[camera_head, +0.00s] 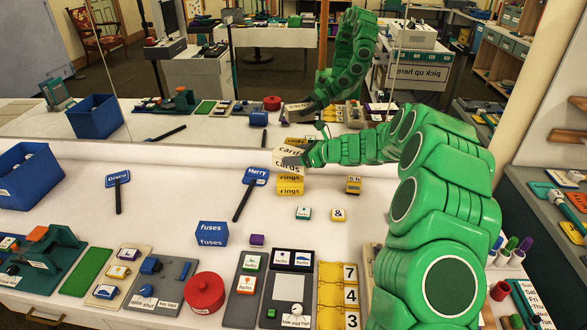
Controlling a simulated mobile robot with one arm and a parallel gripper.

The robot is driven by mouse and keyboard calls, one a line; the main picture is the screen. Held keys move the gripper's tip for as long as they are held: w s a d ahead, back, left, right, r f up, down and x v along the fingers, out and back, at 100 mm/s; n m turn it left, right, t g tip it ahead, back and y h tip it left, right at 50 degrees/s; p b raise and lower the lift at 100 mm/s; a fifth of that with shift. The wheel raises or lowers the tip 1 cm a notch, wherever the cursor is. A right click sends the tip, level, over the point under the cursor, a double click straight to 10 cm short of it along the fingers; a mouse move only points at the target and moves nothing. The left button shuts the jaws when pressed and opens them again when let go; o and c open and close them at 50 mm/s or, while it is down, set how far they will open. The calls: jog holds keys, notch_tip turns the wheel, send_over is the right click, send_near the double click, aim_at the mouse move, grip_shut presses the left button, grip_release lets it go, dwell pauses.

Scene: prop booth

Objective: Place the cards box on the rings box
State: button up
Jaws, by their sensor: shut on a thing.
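The cards box (287,167) is white with dark lettering and is held in my gripper (297,158) at the far middle of the table. My gripper reaches in from the right and is shut on the box, covering part of its right side. The yellow rings box (290,188) stands on the table directly below the cards box in the picture. The bottom of the cards box meets the top of the rings box in this view; I cannot tell whether they touch or a small gap is left.
A mirror behind the table repeats the scene. A "Merry" paddle (255,176) lies just left of the rings box, and a "Disco" paddle (118,179) farther left. A blue fuses box (212,234) stands nearer. A small yellow block (353,185) is to the right. White tabletop between is clear.

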jog(key=shift+w+a+f, duration=0.2)
jog(key=shift+w+f, duration=0.5)
jog(key=shift+f, duration=0.25)
jog(key=shift+w+a+f, duration=0.2)
jog(key=shift+w+f, duration=0.55)
jog(key=shift+f, duration=0.15)
jog(key=shift+w+a+f, duration=0.2)
jog(key=shift+w+f, duration=0.5)
jog(key=shift+f, duration=0.25)
jog(key=shift+w+f, duration=0.1)
jog(key=shift+f, duration=1.4)
jog(key=shift+f, duration=0.15)
jog(key=o, duration=1.2)
jog(key=shift+c, duration=0.2)
